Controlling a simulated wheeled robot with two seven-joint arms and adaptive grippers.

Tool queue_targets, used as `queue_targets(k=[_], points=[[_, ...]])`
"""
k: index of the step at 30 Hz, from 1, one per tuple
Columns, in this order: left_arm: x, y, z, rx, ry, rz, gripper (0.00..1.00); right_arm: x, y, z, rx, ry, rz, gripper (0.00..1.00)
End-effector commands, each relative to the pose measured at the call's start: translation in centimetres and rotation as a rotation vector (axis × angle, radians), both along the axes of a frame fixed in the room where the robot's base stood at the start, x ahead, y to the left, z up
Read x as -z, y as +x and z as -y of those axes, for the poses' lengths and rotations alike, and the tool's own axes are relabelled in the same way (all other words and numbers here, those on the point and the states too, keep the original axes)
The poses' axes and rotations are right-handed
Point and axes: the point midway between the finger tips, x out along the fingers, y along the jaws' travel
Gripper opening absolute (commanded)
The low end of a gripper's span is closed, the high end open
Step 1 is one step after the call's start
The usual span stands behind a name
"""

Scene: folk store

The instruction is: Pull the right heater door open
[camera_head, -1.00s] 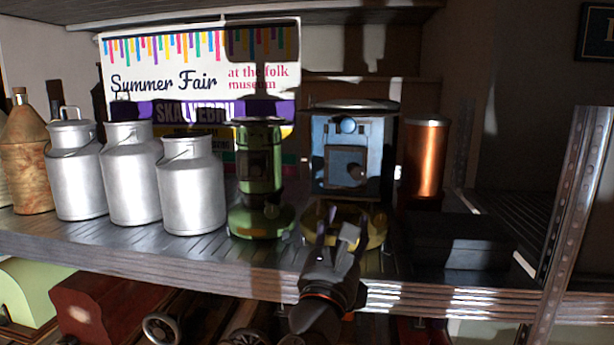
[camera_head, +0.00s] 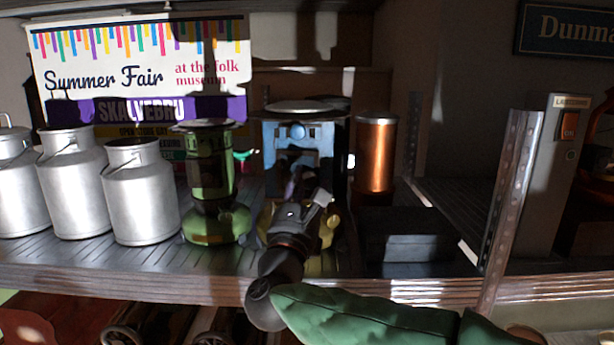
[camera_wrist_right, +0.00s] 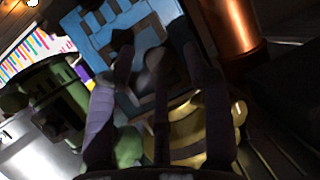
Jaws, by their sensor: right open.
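The right heater (camera_head: 318,132) is blue with a yellow base and stands on the metal shelf; its front also shows in the right wrist view (camera_wrist_right: 88,38). Its small blue door is largely hidden behind my right gripper (camera_head: 304,180) in the head view, and I cannot tell whether it is ajar. In the right wrist view my open right gripper (camera_wrist_right: 158,58) has its fingers raised at the door's front. A dark rounded knob (camera_wrist_right: 152,64) shows between the fingertips. I cannot tell whether they touch it. My left gripper is out of view.
A green heater (camera_head: 212,165) stands close left, with several silver milk cans (camera_head: 140,195) beyond it. A copper cylinder (camera_head: 375,152) and a dark box (camera_head: 408,235) are at right. A metal post (camera_head: 512,205) rises farther right. A fair sign (camera_head: 140,65) stands behind.

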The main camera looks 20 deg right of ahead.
Motion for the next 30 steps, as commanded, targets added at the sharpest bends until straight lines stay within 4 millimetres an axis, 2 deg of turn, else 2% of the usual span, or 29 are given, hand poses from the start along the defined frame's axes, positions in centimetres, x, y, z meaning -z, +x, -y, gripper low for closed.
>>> queue_targets(k=[4, 13, 18, 19, 30], points=[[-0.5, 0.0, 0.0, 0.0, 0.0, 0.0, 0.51, -0.3, 0.6, 0.5, 0.0, -0.002, -0.001, 0.51], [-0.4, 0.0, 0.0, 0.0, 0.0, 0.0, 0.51, -0.3, 0.8, 0.5, -0.001, -0.001, -0.001, 0.51], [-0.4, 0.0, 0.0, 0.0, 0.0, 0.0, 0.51, -0.3, 0.7, 0.6, -0.001, -0.001, -0.001, 0.03], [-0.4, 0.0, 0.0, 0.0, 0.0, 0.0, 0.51, -0.3, 0.8, 0.5, -0.001, -0.001, -0.001, 0.0], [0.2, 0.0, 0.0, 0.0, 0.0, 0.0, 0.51, -0.1, 1.4, 0.3, 0.01, 0.0, 0.0, 0.0]])
